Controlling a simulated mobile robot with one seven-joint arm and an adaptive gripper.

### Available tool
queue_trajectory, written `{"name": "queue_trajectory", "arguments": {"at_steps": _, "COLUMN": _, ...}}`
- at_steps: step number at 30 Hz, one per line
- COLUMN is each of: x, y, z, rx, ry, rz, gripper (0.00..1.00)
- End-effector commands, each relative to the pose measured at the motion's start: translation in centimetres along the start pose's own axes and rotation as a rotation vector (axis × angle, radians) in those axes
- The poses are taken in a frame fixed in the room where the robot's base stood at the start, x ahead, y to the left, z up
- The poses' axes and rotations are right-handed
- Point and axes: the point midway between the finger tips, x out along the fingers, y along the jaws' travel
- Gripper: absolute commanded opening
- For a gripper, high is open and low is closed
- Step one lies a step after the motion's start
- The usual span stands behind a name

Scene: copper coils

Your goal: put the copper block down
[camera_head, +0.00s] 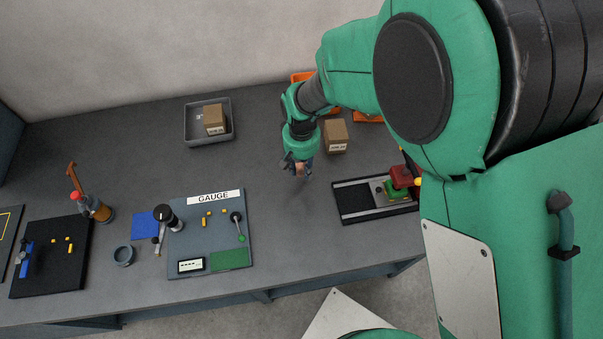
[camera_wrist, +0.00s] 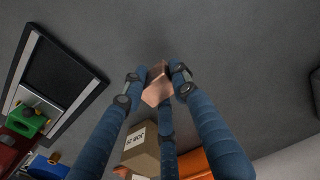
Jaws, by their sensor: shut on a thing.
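The copper block (camera_wrist: 158,85) is a small copper-coloured piece held between the fingertips of my gripper (camera_wrist: 160,78) in the wrist view. In the head view my gripper (camera_head: 300,166) is at the middle right of the bench, pointing down, with the copper block (camera_head: 300,171) at its tips. The gripper is shut on the block. The grey bench top lies beneath it, and I cannot tell whether the block touches the bench. Part of the block is hidden by the fingers.
A cardboard box (camera_head: 335,137) stands right of the gripper, with orange bins (camera_head: 302,77) behind. A black-framed fixture (camera_head: 350,203) lies to the front right. The gauge board (camera_head: 186,243) is to the left, and a grey tray (camera_head: 190,125) holds another box (camera_head: 214,119). Bare bench lies between them.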

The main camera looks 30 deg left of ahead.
Motion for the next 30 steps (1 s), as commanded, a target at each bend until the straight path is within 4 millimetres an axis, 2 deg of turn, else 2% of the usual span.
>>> {"name": "queue_trajectory", "arguments": {"at_steps": 8, "x": 0.1, "y": 0.0, "z": 0.0, "rx": 0.000, "ry": 0.001, "rz": 0.000, "gripper": 0.00}}
{"name": "queue_trajectory", "arguments": {"at_steps": 19, "x": 3.3, "y": 0.0, "z": 0.0, "rx": 0.000, "ry": 0.000, "rz": 0.000, "gripper": 0.00}}
{"name": "queue_trajectory", "arguments": {"at_steps": 30, "x": 3.5, "y": 0.0, "z": 0.0, "rx": 0.000, "ry": 0.001, "rz": 0.000, "gripper": 0.00}}
